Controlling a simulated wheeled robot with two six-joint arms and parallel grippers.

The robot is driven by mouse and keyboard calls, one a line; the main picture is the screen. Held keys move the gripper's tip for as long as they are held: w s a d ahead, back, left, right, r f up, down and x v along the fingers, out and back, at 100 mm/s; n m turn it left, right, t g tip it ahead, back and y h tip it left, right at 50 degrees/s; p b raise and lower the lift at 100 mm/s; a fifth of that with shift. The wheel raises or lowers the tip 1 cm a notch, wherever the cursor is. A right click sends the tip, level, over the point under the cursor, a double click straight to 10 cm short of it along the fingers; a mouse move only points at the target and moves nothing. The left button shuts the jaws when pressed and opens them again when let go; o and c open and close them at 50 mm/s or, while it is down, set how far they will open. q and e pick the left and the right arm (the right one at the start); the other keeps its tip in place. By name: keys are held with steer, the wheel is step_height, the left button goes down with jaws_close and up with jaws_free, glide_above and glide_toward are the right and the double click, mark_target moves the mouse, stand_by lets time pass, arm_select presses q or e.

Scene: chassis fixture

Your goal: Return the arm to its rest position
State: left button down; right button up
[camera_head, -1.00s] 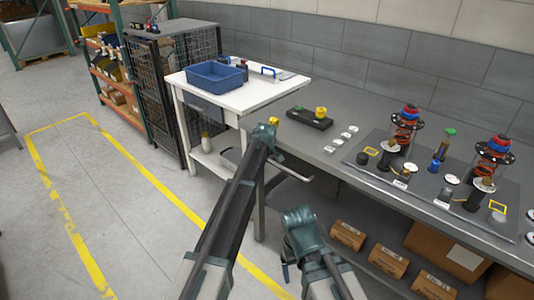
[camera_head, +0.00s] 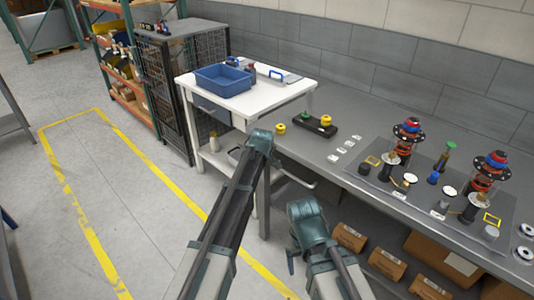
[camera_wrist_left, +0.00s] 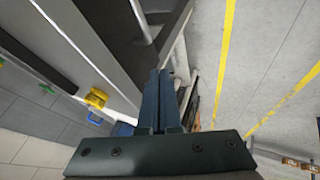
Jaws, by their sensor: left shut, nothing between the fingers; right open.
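My left arm (camera_head: 225,215) reaches up from the bottom of the head view, its bent joint in front of the workbench's left end. Its gripper is hidden there. In the left wrist view my left gripper (camera_wrist_left: 159,85) has its two dark fingers together with nothing between them. My right arm (camera_head: 312,230) is bent low in front of the bench. Only a small part of my right gripper (camera_head: 291,262) shows below that bend; it is open, and I see nothing held in it.
A white side table (camera_head: 265,97) holds a blue bin (camera_head: 223,79). Boxes (camera_head: 388,262) fill the lower shelf. The floor at left is clear.

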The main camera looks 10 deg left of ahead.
arm_select(q)
steer(key=shift+s+r, duration=0.25)
steer(key=shift+s, duration=0.1)
steer(key=s+d+m+g+p, duration=0.1)
steer(key=s+m, duration=0.3)
steer(key=s, duration=0.9)
steer(key=s+d+m+g+p, duration=0.1)
steer(key=s+m+g, duration=0.3)
steer(key=s, duration=1)
steer(key=s+d+m+g+y+p, duration=0.1)
steer(key=s+m, duration=0.4)
steer(key=s, duration=0.8)
steer(key=shift+s+g+p, duration=0.4)
steer(key=shift+g+p, duration=0.2)
steer(key=shift+g, duration=0.2)
